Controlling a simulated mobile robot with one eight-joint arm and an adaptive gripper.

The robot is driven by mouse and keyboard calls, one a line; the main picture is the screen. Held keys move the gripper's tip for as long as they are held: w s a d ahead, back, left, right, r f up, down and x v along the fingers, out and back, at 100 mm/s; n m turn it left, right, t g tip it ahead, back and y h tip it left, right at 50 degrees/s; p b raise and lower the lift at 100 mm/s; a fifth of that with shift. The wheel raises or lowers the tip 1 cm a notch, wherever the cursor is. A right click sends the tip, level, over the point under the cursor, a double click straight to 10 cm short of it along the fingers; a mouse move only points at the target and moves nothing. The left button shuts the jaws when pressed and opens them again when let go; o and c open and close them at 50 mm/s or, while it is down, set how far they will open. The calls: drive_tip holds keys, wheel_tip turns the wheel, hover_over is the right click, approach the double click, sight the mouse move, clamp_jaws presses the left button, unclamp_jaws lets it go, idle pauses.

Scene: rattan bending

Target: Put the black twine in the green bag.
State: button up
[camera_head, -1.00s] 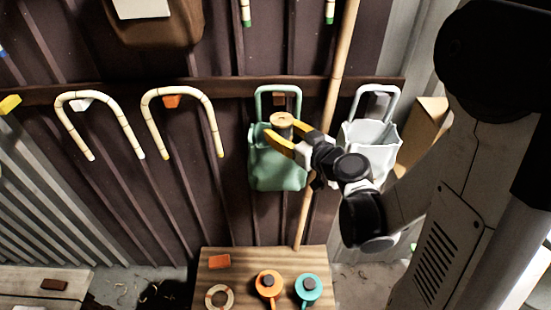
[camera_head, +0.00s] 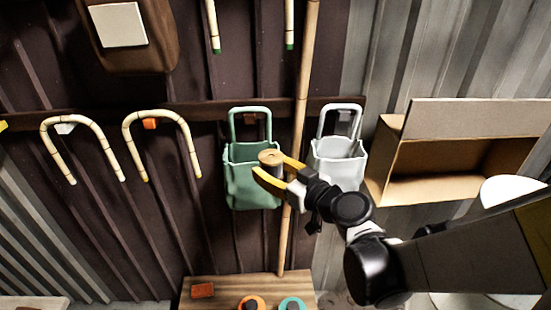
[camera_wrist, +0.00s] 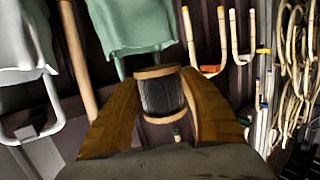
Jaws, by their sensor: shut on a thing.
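The black twine is wound on a spool with wooden ends (camera_wrist: 160,95), seen in the wrist view between my yellow fingers. My gripper (camera_head: 272,170) is shut on this spool; the head view shows mainly its round tan end (camera_head: 271,157). The green bag (camera_head: 250,188) hangs by its handle on the dark wall rail, its top open. In the head view the spool overlaps the right part of the bag's opening. In the wrist view the bag (camera_wrist: 130,25) shows above the spool, apart from it. How deep the spool is relative to the bag is hard to tell.
A white bag (camera_head: 338,165) hangs just right of the green one, with a long pole (camera_head: 299,120) between them. Bent canes (camera_head: 162,118) hang at left. An open cardboard box (camera_head: 450,150) is at right. A wooden table (camera_head: 230,292) stands below.

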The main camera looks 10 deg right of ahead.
drive_tip(key=w, duration=0.2)
drive_tip(key=w+f, duration=0.1)
drive_tip(key=w, duration=0.2)
drive_tip(key=w+b, duration=0.1)
drive_tip(key=w, duration=0.2)
drive_tip(key=shift+w+d+f, duration=0.15)
drive_tip(key=shift+w+f, duration=0.05)
drive_tip(key=shift+w, duration=0.05)
drive_tip(key=shift+w+d+f+b, duration=0.15)
drive_tip(key=shift+w+b, duration=0.15)
drive_tip(key=shift+w, duration=0.9)
drive_tip(key=shift+w+a+f+b, duration=0.1)
drive_tip(key=shift+w+b, duration=0.15)
drive_tip(key=shift+w, duration=0.95)
drive_tip(key=o, duration=1.2)
drive_tip(key=shift+o, duration=0.2)
drive_tip(key=v, duration=1.2)
